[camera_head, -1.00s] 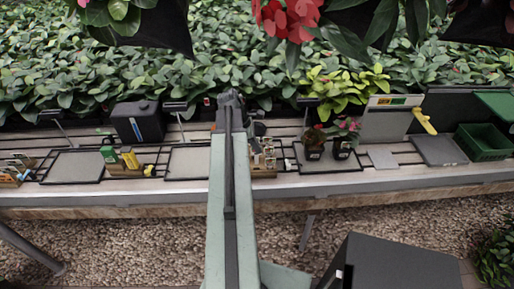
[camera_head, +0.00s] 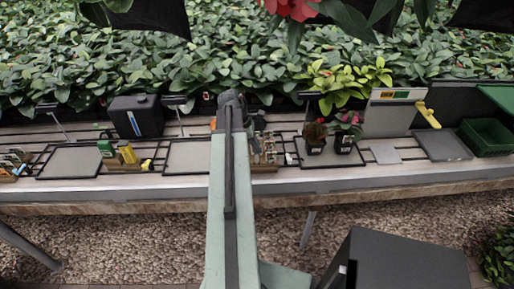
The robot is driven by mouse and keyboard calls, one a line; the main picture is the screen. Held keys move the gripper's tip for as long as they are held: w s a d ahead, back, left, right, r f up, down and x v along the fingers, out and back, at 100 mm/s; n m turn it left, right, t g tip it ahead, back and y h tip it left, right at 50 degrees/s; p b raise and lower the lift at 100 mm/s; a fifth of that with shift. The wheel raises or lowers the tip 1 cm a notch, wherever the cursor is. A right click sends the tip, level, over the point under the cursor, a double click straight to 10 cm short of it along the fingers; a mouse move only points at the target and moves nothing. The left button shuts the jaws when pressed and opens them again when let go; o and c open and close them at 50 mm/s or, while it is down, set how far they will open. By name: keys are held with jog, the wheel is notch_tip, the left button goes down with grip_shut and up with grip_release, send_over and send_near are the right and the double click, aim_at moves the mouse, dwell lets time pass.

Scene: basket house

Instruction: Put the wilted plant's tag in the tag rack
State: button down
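Two small potted plants stand on a dark-framed tray (camera_head: 335,159) right of centre on the bench. The left plant (camera_head: 315,133) looks dull and brownish red. The right plant (camera_head: 346,124) has pink flowers. Their tags are too small to make out. A wooden holder with several small upright pieces (camera_head: 264,160) stands just right of my arm, partly hidden by it; I cannot tell if it is the tag rack. My gripper (camera_head: 231,101) is at the far end of my outstretched arm, over the bench and left of the plants. Its fingers are not clear.
A grey upright panel (camera_head: 389,115) with a yellow-handled tool (camera_head: 428,115) and a green crate (camera_head: 486,137) are at right. A black canister (camera_head: 137,117), a green-and-yellow item holder (camera_head: 122,155) and a wooden rack (camera_head: 12,165) are at left. Flowers hang above.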

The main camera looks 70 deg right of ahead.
jog(key=shift+f+b, duration=1.55)
jog(key=shift+f, duration=0.2)
jog(key=shift+r, duration=0.1)
jog(key=c, duration=1.5)
grip_release()
jog(key=shift+c, duration=0.2)
jog(key=p+v, duration=0.7)
jog(key=shift+r, duration=0.35)
jog(key=shift+w, duration=0.15)
